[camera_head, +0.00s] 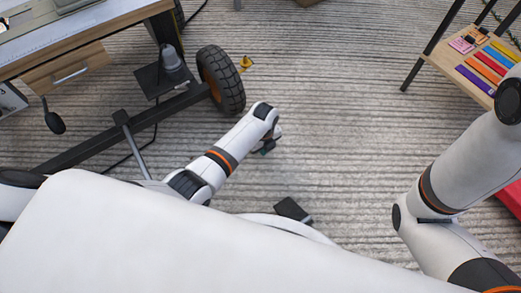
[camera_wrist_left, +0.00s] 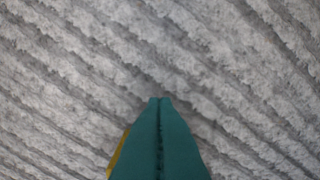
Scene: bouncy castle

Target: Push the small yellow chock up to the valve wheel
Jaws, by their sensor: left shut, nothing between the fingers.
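A black tyre with an orange hub (camera_head: 228,88), the only wheel that shows clearly, stands upright under the table frame in the head view. A small yellow object (camera_head: 245,63), seemingly a chock, lies on the floor just right of it. My left gripper (camera_head: 266,151) is low over the carpet, below and right of the tyre, and apart from both. In the left wrist view its green fingers (camera_wrist_left: 160,100) are shut and empty. A yellow sliver (camera_wrist_left: 117,158) shows at their left edge, mostly hidden; I cannot tell what it is. My right gripper is out of view.
A table with a drawer (camera_head: 68,70) stands at upper left, with a dark frame bar (camera_head: 85,140) near the floor. A wooden shelf (camera_head: 458,68) with coloured strips stands at upper right. Ribbed grey carpet (camera_head: 335,100) between them is clear.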

